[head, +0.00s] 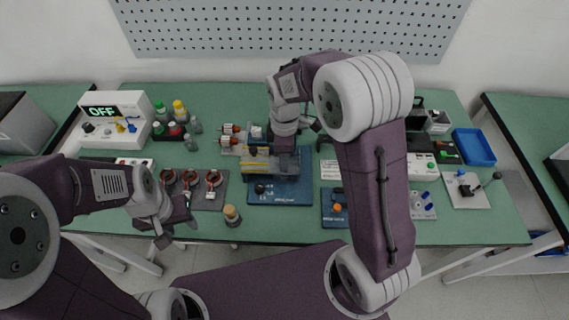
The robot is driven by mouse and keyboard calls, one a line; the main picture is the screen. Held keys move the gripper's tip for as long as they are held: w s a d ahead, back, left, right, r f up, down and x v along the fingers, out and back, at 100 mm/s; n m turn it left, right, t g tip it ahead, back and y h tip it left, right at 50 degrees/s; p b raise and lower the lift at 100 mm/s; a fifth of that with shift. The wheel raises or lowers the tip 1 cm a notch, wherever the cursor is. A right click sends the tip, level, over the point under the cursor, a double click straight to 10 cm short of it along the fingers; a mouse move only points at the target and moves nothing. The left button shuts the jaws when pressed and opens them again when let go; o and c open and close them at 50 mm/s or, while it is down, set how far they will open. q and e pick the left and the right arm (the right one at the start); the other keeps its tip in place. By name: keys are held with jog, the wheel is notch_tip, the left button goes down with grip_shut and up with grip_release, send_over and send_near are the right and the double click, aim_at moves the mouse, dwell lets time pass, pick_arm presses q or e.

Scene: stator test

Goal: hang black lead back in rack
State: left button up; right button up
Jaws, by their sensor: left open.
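I cannot clearly make out a black lead or its rack; my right arm hides part of the bench's middle and right. A small black piece (261,188) sits at the front of the blue plate (285,197) and may be a plug, but it is too small to tell. My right gripper (277,165) points down over the yellow-and-grey fixture on that plate; its fingertips and anything in them are not clear. My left gripper (177,232) is open and empty, at the bench's front edge, in front of the copper-coloured rings (190,178).
A white tester (115,105) reading OFF stands at the back left, beside bottles (179,111) in a dark holder. A wooden-topped jar (232,215) stands near the front edge. A blue tray (474,147) lies at the right. Bare green bench (440,230) shows at the front right.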

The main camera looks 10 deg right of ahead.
grip_shut()
pick_arm(q)
jog(key=shift+r, duration=0.15)
pick_arm(e)
jog(key=shift+r, duration=0.1)
notch_tip(320, 180, up, 6)
jog(key=p, duration=0.5)
jog(key=shift+p, duration=0.4)
pick_arm(q)
notch_tip(320, 180, up, 5)
jog(key=shift+r, duration=0.2)
pick_arm(e)
jog(key=shift+f, duration=0.2)
